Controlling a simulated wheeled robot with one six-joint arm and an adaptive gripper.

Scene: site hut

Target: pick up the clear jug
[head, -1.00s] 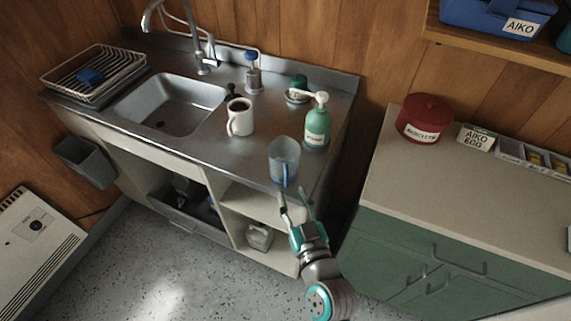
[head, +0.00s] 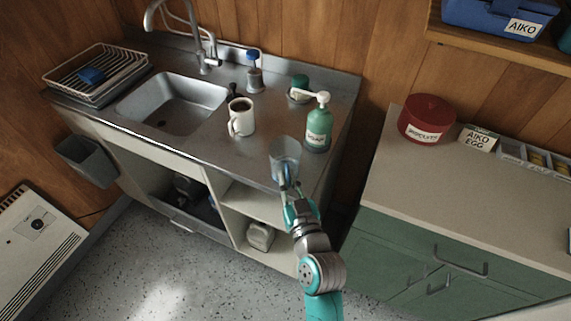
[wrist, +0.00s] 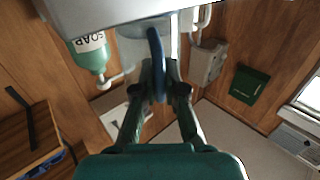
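The clear jug (head: 285,152) stands upright on the steel counter near its front right edge. Its blue handle faces my arm. My gripper (head: 289,186) is at the handle, with its fingers on either side and closed in on it. In the wrist view the blue handle (wrist: 156,55) runs between the two fingertips of my gripper (wrist: 160,72). The jug's body (wrist: 135,45) is partly hidden behind the handle and fingers there.
A green soap bottle (head: 318,130) stands close behind the jug to the right. A white mug (head: 241,118) with dark contents is to the left, by the sink (head: 178,100). A green cabinet (head: 420,250) with a red tin (head: 426,115) is on the right.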

